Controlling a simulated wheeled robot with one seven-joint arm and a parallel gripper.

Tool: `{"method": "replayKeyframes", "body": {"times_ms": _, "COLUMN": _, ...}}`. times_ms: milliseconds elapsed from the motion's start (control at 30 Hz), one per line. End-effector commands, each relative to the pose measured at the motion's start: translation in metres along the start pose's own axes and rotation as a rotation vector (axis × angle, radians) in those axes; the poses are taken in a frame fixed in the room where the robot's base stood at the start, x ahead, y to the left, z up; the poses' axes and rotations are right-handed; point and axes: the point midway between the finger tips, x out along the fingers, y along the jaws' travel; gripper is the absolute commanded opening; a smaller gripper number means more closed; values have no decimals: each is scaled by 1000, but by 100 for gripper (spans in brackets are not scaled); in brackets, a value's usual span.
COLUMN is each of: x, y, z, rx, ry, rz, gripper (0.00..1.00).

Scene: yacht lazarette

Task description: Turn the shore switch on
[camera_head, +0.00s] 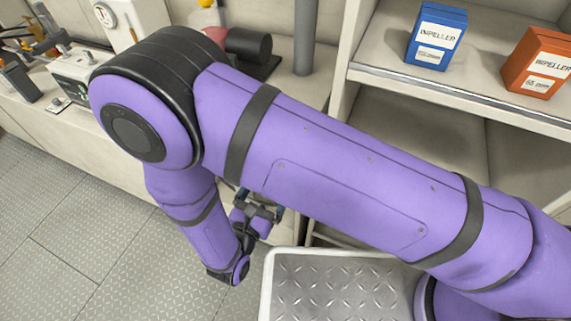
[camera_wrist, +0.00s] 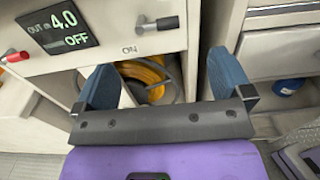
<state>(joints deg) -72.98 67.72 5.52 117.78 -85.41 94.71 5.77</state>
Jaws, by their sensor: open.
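In the wrist view, a pale panel (camera_wrist: 100,55) carries a small dark display (camera_wrist: 60,28) reading "OUT 4.0" and "OFF". To its right is a small lever or switch with a dark handle (camera_wrist: 168,23), above an "ON" marking. No "shore" label is readable, so I cannot confirm that this is the shore switch. A red knob (camera_wrist: 12,56) sits at the left. My gripper (camera_wrist: 160,62) is open and empty, its two blue fingers below the switch and apart from it. It also shows in the head view (camera_head: 263,205), below my arm, which hides the panel there.
A yellow coiled hose (camera_wrist: 145,75) lies in the opening beneath the panel. In the head view, a blue impeller box (camera_head: 436,38) and an orange one (camera_head: 538,62) stand on the right shelf. A metal tread plate (camera_head: 345,285) is at the bottom. Floor at left is clear.

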Motion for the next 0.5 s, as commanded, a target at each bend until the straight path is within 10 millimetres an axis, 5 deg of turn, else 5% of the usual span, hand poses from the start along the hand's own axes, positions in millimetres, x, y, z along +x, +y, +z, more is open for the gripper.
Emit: {"method": "replayKeyframes", "body": {"times_ms": 500, "x": 84, "y": -1, "z": 1, "rx": 1, "ry": 0, "rz": -5, "gripper": 97}}
